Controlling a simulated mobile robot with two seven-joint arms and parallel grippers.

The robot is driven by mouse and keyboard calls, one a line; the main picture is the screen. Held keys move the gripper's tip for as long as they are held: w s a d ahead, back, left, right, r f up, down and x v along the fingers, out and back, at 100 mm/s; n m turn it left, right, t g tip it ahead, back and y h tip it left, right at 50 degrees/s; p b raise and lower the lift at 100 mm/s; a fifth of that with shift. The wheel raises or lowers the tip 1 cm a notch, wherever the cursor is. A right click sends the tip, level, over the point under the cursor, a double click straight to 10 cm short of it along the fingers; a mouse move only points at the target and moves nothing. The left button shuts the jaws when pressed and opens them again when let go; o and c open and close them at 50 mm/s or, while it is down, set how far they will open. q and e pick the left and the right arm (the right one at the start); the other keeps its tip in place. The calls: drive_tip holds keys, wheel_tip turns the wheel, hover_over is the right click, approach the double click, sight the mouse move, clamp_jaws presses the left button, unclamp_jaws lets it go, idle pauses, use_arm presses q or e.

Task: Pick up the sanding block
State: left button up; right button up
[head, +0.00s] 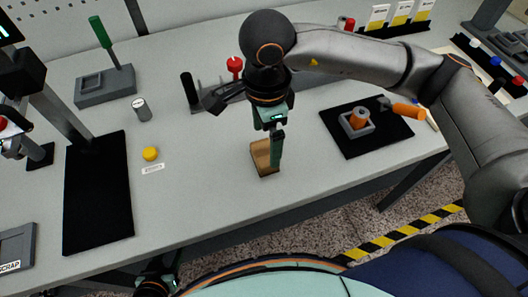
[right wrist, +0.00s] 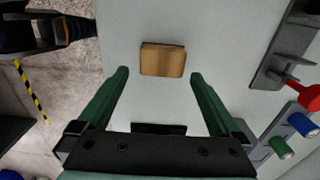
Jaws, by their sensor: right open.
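The sanding block (head: 260,157) is a small tan block lying flat on the grey bench near its front edge. It also shows in the right wrist view (right wrist: 162,60), just beyond the fingertips. My right gripper (head: 275,168) points down over the block, and its green finger hides the block's right part in the head view. In the right wrist view its two green fingers (right wrist: 158,72) are spread wide, with nothing between them, and the block lines up with the gap. I see no left gripper fingers.
A black mat (head: 98,195) and a yellow knob (head: 150,154) with a label lie to the left. A dark mat (head: 345,146) with an orange-handled tool (head: 407,111) lies to the right. A rack with a red piece (head: 235,66) stands behind. Bench around the block is clear.

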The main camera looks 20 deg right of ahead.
sight(265, 152)
drive_tip(key=shift+w+a+f+p, duration=0.1)
drive_tip(key=shift+f+p, duration=0.15)
drive_tip(key=shift+f, duration=1.3)
drive_tip(key=shift+w+f+p, duration=0.1)
drive_tip(key=shift+f+p, duration=0.1)
drive_tip(key=shift+f, duration=1.35)
drive_tip(key=c, duration=1.1)
